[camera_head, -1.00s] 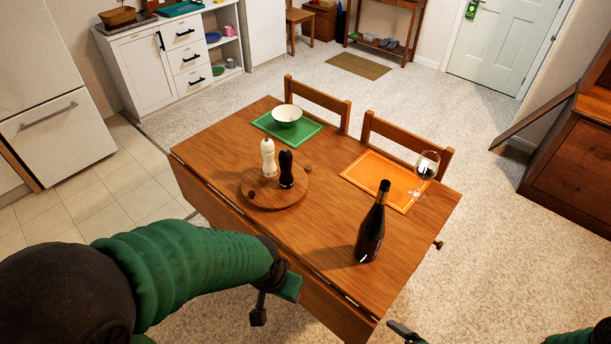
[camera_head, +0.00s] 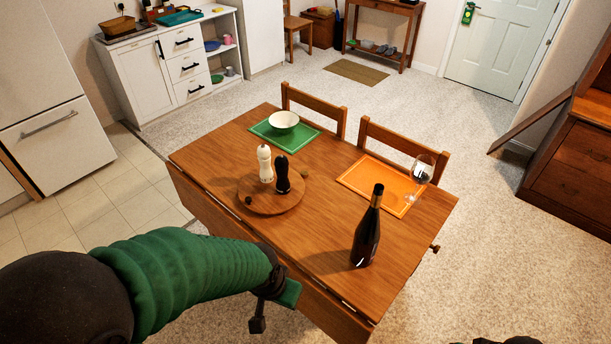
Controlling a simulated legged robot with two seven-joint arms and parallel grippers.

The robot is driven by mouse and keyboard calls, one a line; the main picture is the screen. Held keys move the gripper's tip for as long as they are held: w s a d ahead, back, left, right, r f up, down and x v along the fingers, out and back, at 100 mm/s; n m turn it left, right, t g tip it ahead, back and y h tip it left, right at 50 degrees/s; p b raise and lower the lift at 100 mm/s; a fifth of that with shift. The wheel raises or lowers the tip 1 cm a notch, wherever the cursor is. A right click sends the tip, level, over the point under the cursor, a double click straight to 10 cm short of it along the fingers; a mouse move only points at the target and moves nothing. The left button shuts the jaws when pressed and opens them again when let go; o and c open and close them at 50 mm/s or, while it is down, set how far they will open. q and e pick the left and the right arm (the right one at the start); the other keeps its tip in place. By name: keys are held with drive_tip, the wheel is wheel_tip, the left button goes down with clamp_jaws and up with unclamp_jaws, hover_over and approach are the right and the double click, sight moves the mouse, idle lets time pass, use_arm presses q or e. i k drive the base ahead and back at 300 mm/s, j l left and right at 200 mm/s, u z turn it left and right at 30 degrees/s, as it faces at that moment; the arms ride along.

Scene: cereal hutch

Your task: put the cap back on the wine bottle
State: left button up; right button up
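The dark wine bottle (camera_head: 367,236) stands upright near the right front of the wooden table. I cannot tell for sure from its neck whether it is capped. A small dark piece (camera_head: 249,200) lies on the round wooden board, and a small brownish piece (camera_head: 304,172) lies at the board's far right edge. I cannot tell whether either is the cap. My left gripper (camera_head: 271,305) hangs at the table's near left edge, apart from the bottle. How far it is open is unclear. Only dark bits of my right gripper (camera_head: 505,341) show at the bottom edge.
A white mill (camera_head: 265,164) and a black mill (camera_head: 282,176) stand on the round board (camera_head: 272,204). A white bowl (camera_head: 284,121) sits on a green mat (camera_head: 265,132). Two chairs stand behind the table.

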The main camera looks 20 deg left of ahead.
sight(367, 235)
drive_tip(key=k, duration=1.25)
drive_tip(key=z, duration=2.2)
drive_tip(key=k+j, duration=0.2)
drive_tip(key=j, duration=0.55)
drive_tip(key=k+j, duration=0.15)
drive_tip(key=j, duration=0.6)
drive_tip(key=k+j, duration=0.2)
drive_tip(key=j, duration=0.55)
drive_tip(key=k+j, duration=0.15)
drive_tip(key=j, duration=0.6)
drive_tip(key=k+j, duration=0.2)
drive_tip(key=j, duration=0.5)
drive_tip(key=k+j, duration=0.2)
drive_tip(key=j, duration=0.55)
drive_tip(key=k+j, duration=0.15)
drive_tip(key=j, duration=0.6)
drive_tip(key=k+j, duration=0.2)
drive_tip(key=j, duration=0.55)
drive_tip(key=i+l, duration=0.35)
